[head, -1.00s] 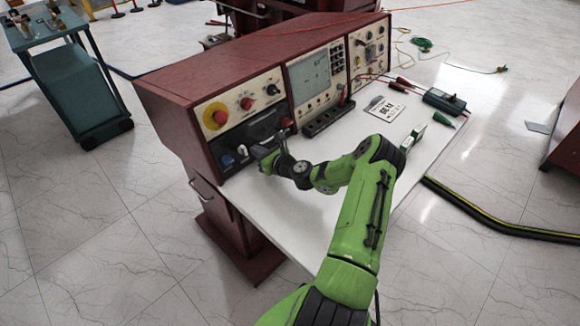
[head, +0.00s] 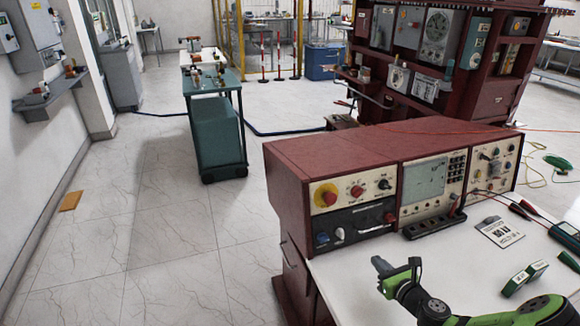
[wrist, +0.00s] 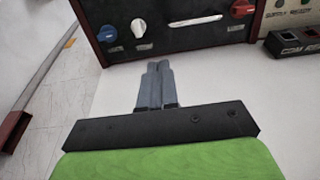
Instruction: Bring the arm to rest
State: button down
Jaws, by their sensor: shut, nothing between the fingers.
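My gripper (head: 380,263) is at the end of my green arm, low in the head view, over the white tabletop (head: 345,290). In the wrist view its two grey fingers (wrist: 158,66) lie together, with nothing between them. The panel carries a blue knob (wrist: 107,34), a white knob (wrist: 138,27), a long pale handle (wrist: 194,21) and a red knob (wrist: 242,8).
A black socket strip (head: 434,226) sits before the console. A label card (head: 499,232), a green-and-white block (head: 525,278) and a meter (head: 567,238) with leads lie on the tabletop to the right. A teal cart (head: 215,130) stands behind left. Open floor (head: 150,250) lies left of the console.

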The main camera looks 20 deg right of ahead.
jog(key=s+a+r+n+g+y+p, duration=0.1)
jog(key=a+r+n+g+y, duration=0.1)
jog(key=a+r+n+g, duration=0.55)
jog(key=s+a+r+n+g+y+p, duration=0.15)
jog(key=a+r+n, duration=0.25)
jog(key=a+n, duration=0.8)
jog(key=s+a+r+n+h+p, duration=0.1)
jog(key=s+a+r+n+h, duration=0.1)
jog(key=s+r+n, duration=0.6)
jog(key=s+a+r+n+h+p, duration=0.1)
jog(key=s+a+r+n, duration=0.3)
jog(key=s+r+n, duration=0.4)
jog(key=s+r+h, duration=0.1)
jog(key=s, duration=0.4)
jog(key=shift+a+r+g+p, duration=0.3)
jog(key=shift+a+p, duration=0.05)
jog(key=shift+p, duration=0.05)
